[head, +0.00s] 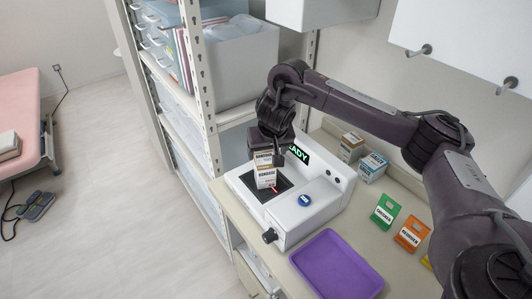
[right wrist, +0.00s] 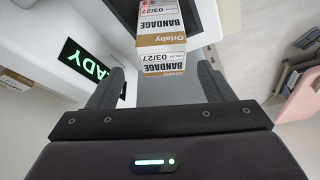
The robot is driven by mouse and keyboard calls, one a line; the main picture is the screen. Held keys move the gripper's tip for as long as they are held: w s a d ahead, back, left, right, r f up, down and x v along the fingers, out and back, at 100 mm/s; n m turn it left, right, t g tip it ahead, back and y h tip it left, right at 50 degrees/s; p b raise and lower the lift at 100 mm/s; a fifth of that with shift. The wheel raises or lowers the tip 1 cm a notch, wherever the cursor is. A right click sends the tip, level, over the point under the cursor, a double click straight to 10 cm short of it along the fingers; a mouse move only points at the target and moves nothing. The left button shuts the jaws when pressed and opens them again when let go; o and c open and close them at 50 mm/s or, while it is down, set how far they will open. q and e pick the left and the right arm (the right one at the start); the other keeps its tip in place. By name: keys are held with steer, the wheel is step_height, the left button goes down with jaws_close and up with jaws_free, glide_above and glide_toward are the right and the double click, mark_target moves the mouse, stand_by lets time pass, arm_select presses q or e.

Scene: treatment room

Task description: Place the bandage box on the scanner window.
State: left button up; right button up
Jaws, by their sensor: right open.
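The bandage box (head: 265,177) is a white and tan carton with printed labels. In the head view it stands on the dark scanner window (head: 282,184) of the white scanner (head: 300,214), covering part of it. A red light line shows beside the box. My right gripper (head: 284,157) is just behind the box. In the right wrist view the box (right wrist: 162,38) lies ahead of the right gripper (right wrist: 158,88), whose two fingers are spread with clear gaps beside it. I cannot tell whether a finger touches it. My left gripper is not in view.
The scanner has a blue button (head: 305,200) and a green-lettered display (head: 298,153), partly hidden by my gripper. A purple tray (head: 336,264) lies in front. Other cartons (head: 372,167) stand behind at right, near green (head: 385,212) and orange (head: 411,233) cards. A shelf rack stands left.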

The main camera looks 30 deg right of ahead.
arm_select(q)
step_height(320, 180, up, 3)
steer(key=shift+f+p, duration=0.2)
steer(key=shift+p, duration=0.6)
arm_select(e)
steer(key=v, duration=0.4)
steer(key=shift+s+r, duration=0.15)
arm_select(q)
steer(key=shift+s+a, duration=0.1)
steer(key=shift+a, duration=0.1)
